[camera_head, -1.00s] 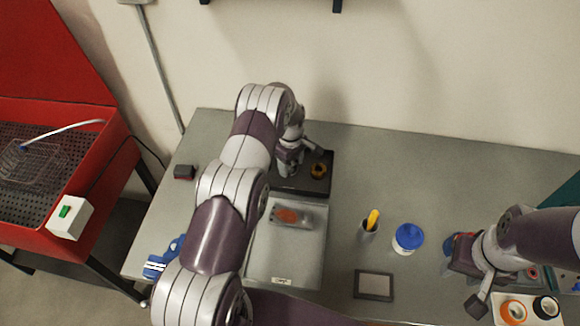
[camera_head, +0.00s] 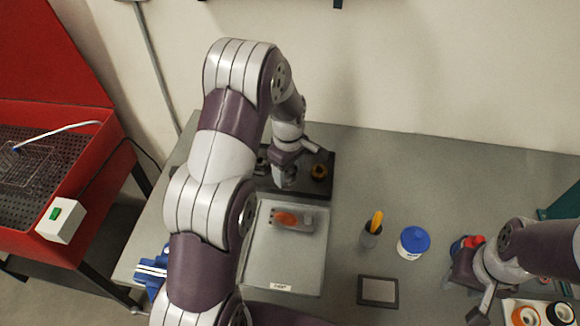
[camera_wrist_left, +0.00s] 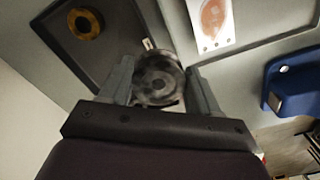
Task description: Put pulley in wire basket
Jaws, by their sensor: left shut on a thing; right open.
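The pulley (camera_wrist_left: 155,80) is a dark grey grooved disc between the two fingers of my left gripper (camera_wrist_left: 163,88) in the left wrist view. My left gripper is shut on it. In the head view, my left gripper (camera_head: 285,180) is over the black tray (camera_head: 325,190), and the pulley is hard to make out there. The wire basket (camera_head: 32,166) stands in the red tub at the far left, partly cut by the picture edge. My right gripper (camera_head: 472,292) is open at the right of the table, by a red and blue item.
A brass ring (camera_head: 319,171) lies on the black tray. The red tub (camera_head: 100,185) has a raised wall and a white switch box (camera_head: 62,219). A blue-lidded jar (camera_head: 413,240) stands mid-table.

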